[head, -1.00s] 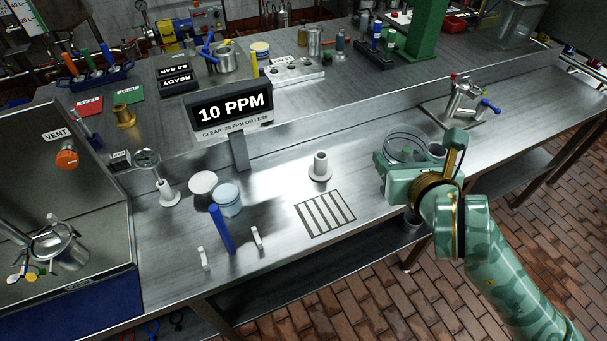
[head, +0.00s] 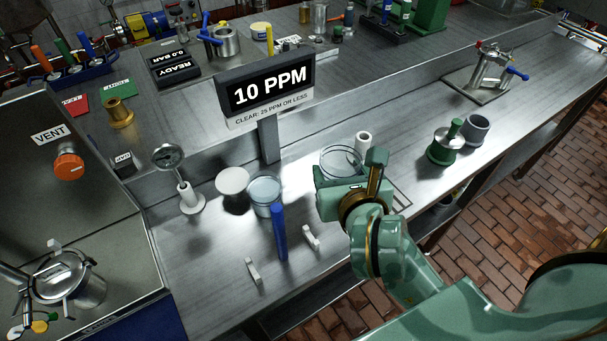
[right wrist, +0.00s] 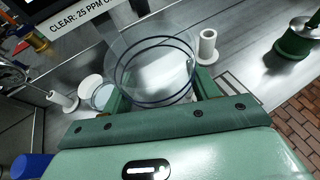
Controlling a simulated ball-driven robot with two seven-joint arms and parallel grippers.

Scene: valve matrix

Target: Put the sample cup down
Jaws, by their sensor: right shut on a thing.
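The sample cup (head: 341,160) is clear, with dark rings. In the right wrist view the cup (right wrist: 153,65) fills the space between the two green fingers. My right gripper (head: 342,180) is shut on it over the middle of the steel bench. I cannot tell how far its base is above the bench. A white spool-shaped stand (head: 363,143) is just right of the cup; it also shows in the right wrist view (right wrist: 207,45). A striped mat (head: 402,198) is mostly hidden behind my right arm. My left gripper is not in view.
Left of the cup are a pale-blue-topped jar (head: 265,192), a white disc (head: 232,180), a blue upright rod (head: 279,235) and small white hooks (head: 311,237). The sign (head: 266,90) stands behind. A green-based piece (head: 446,145) and grey cup (head: 476,129) stand right.

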